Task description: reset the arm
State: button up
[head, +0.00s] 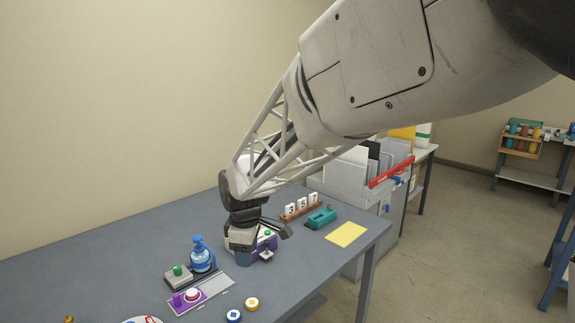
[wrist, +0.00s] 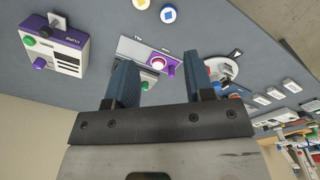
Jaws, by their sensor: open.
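My gripper (wrist: 164,88) is open, with its two blue fingers spread apart and nothing between them. In the head view my gripper (head: 254,250) hangs low over the grey-blue table (head: 95,258) at the end of my arm. It partly hides a white and purple box with a green button (head: 268,236). In the wrist view that box (wrist: 58,48) is at the upper left, clear of the fingers. A purple and grey panel with a red-and-white button (wrist: 135,47) shows beyond the fingertips.
A blue pump bottle (head: 201,256), a green-button box (head: 178,276) and two round tokens, blue (head: 234,316) and yellow (head: 252,303), are on the table. A number rack (head: 300,210), teal device (head: 321,217) and yellow sheet (head: 346,234) lie right. The table's left side is clear.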

jog(key=s+d+r+m+t, duration=0.1)
jog(key=s+d+r+m, duration=0.25)
jog(key=s+d, duration=0.4)
jog(key=s+d+r+m, duration=0.3)
jog(key=s+d+m, duration=0.2)
jog(key=d, duration=0.5)
jog(key=s+d+m, duration=0.4)
jog(key=s+d, duration=0.1)
jog(key=s, duration=0.3)
jog(key=s+d+f+m+t, duration=0.1)
jog(key=s+d+m, duration=0.3)
jog(key=s+d, duration=0.2)
jog(key=shift+s+f, duration=0.25)
jog(key=shift+s, duration=0.75)
